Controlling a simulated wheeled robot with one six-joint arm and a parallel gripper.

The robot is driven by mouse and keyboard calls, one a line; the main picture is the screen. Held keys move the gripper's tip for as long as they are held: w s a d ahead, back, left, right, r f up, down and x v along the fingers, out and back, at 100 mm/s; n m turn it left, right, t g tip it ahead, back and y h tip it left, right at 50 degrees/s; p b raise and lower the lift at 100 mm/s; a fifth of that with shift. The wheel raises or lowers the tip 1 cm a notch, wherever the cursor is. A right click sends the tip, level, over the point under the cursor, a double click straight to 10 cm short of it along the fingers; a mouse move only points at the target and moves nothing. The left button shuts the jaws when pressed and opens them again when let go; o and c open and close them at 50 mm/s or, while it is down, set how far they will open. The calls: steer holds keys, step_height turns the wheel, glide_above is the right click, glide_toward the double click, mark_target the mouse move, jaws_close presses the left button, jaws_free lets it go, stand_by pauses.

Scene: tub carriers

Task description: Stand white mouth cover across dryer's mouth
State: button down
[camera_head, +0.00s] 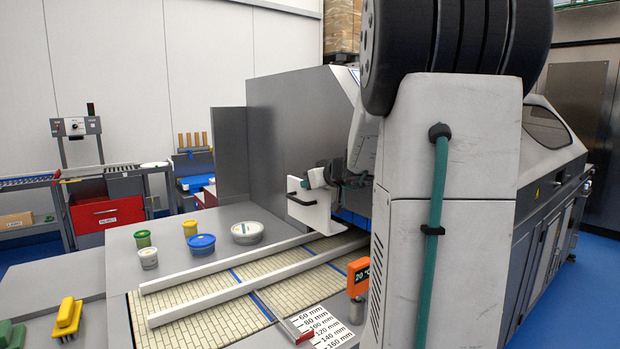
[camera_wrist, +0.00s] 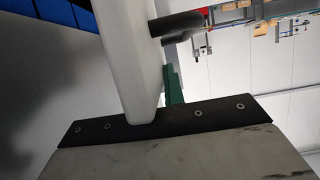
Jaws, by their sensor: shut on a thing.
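The white mouth cover (camera_head: 312,214) is an upright white plate with a dark handle on its face, in the head view. It is just in front of the dryer (camera_head: 290,130), near the belt's far end. My gripper (camera_head: 318,178) is shut on the cover at its upper part; my arm hides part of the grip. The dryer's mouth has blue strips (camera_head: 352,220) and is partly hidden by the cover and my arm. The wrist view also shows blue strips (camera_wrist: 55,10) at upper left. I cannot tell whether the cover touches the dryer or belt.
Two white guide rails (camera_head: 225,263) run along the tan belt (camera_head: 203,325). An orange display (camera_head: 358,276) stands at the belt's right edge.

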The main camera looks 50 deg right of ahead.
steer(key=shift+f, duration=3.9)
steer(key=c, duration=1.4)
jaws_free()
